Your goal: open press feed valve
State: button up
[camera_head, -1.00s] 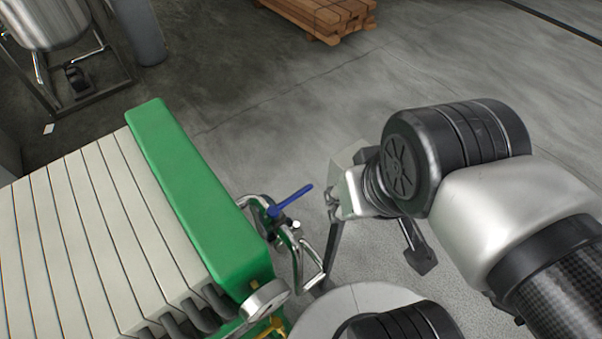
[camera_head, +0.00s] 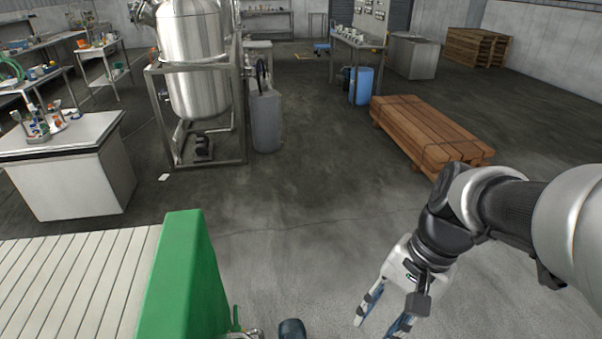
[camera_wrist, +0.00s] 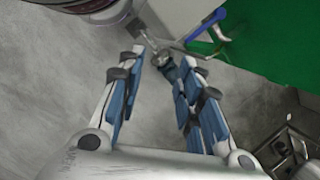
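The press shows at the lower left of the head view, with pale plates (camera_head: 75,285) and a green end block (camera_head: 182,275). A valve with a blue lever handle (camera_wrist: 207,25) shows at the top of the wrist view, beside the green surface. Its metal pipework (camera_wrist: 160,48) reaches toward the space past my fingertips. My gripper (camera_head: 381,324) points down over the floor, right of the press. In the wrist view my gripper (camera_wrist: 163,60) has its fingers apart with nothing held, and the blue lever lies beyond and right of the tips. In the head view the lever cannot be made out.
A steel tank (camera_head: 193,60) in a frame and a grey cylinder (camera_head: 265,122) stand behind the press. Stacked timber (camera_head: 430,132) lies behind my arm. A white bench (camera_head: 75,185) stands at left. The floor (camera_head: 310,210) between press and timber is clear.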

jog(key=w+a+f+m+g+y, duration=0.1)
jog(key=w+a+f+m+y, duration=0.15)
jog(key=f+m+y, duration=0.7)
jog(key=w+a+f+m+g+y, duration=0.1)
jog(key=w+f+m+g+y, duration=0.3)
jog(key=f+m, duration=0.9)
jog(key=s+a+f+n, duration=0.1)
jog(key=a, duration=0.4)
jog(key=s+a+f+n+t+b, duration=0.1)
jog(key=s+a, duration=0.1)
jog(key=a, duration=0.4)
jog(key=s+a+f+n+b, duration=0.1)
jog(key=a, duration=0.4)
jog(key=shift+s+a+f+t+y, duration=0.15)
jog(key=shift+s+a+t+y, duration=0.05)
jog(key=shift+s+t+y, duration=0.2)
jog(key=shift+c, duration=0.2)
grip_shut()
